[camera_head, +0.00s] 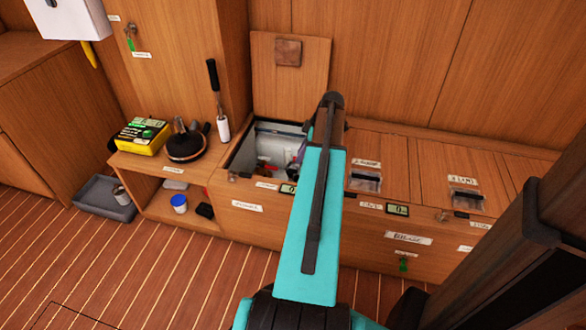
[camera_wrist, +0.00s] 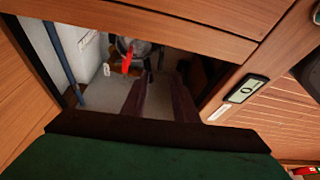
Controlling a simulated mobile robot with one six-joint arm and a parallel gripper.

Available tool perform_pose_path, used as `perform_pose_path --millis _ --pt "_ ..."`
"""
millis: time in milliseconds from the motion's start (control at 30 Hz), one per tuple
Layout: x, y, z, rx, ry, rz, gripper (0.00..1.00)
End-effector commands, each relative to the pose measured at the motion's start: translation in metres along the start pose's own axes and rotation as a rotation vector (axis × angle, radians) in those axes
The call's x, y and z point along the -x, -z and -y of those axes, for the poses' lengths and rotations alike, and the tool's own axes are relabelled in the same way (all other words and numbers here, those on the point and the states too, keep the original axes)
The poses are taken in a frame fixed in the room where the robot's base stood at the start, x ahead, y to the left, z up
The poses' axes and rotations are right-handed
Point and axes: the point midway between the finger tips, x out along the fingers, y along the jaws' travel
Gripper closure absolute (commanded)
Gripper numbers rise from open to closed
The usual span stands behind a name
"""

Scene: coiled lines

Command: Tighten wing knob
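In the wrist view, the two dark fingers of my gripper (camera_wrist: 159,85) point down into an open locker, apart with nothing seen between them. Beyond them, to the upper left, is a red piece (camera_wrist: 127,61) on a greyish fitting; I cannot tell whether it is the wing knob. A small white tag hangs beside it. In the head view, the open locker (camera_head: 243,152) has its lid (camera_head: 290,75) raised against the back wall. My teal arm covers the locker's right part, and my gripper is hidden there.
A blue-grey pole (camera_wrist: 62,62) stands along the locker's left side in the wrist view. The locker's wooden rim and a small display (camera_wrist: 245,88) are close on the right. In the head view, a shelf holds a yellow box (camera_head: 143,136). The floor in front is mostly clear.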

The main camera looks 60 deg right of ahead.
Motion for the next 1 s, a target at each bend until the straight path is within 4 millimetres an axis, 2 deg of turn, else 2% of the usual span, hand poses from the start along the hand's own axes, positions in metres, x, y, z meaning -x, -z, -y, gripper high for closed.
perform_pose_path --millis 33,200,500,700,1000 --pt "-0.010 0.000 0.000 0.001 0.002 0.000 0.73" --pt "-0.035 0.000 0.000 0.001 0.002 0.000 0.73" --pt "-0.071 0.001 0.000 0.002 0.002 0.000 0.73" --pt "-0.080 0.001 0.000 0.002 0.001 0.000 0.73" --pt "-0.081 0.002 0.000 0.003 0.001 0.000 0.73"
